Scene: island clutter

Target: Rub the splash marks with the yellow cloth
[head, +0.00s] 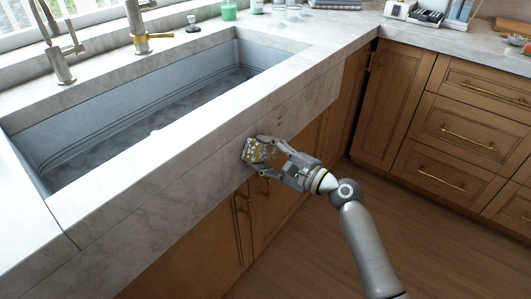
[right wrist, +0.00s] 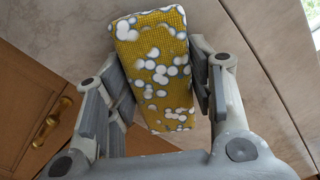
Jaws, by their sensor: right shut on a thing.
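The yellow cloth (head: 252,150) is a folded, block-like pad with white and grey-blue round spots. It is also large in the right wrist view (right wrist: 157,65). My right gripper (head: 268,155) is shut on it, with one finger along each side. The cloth is in front of the stone face below the sink's front rim; I cannot tell whether it touches. A small white spot (head: 155,132) shows at the inner edge of the front rim; I cannot tell whether it is a splash mark. I make out no other marks. My left gripper is out of view.
The grey sink basin (head: 110,125) lies behind the stone front rim (head: 180,140). Brass-and-steel taps (head: 143,35) stand behind it. A green cup (head: 229,10) and other items line the back counter. Wooden cabinets (head: 400,110) with brass handles flank the open floor (head: 330,220).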

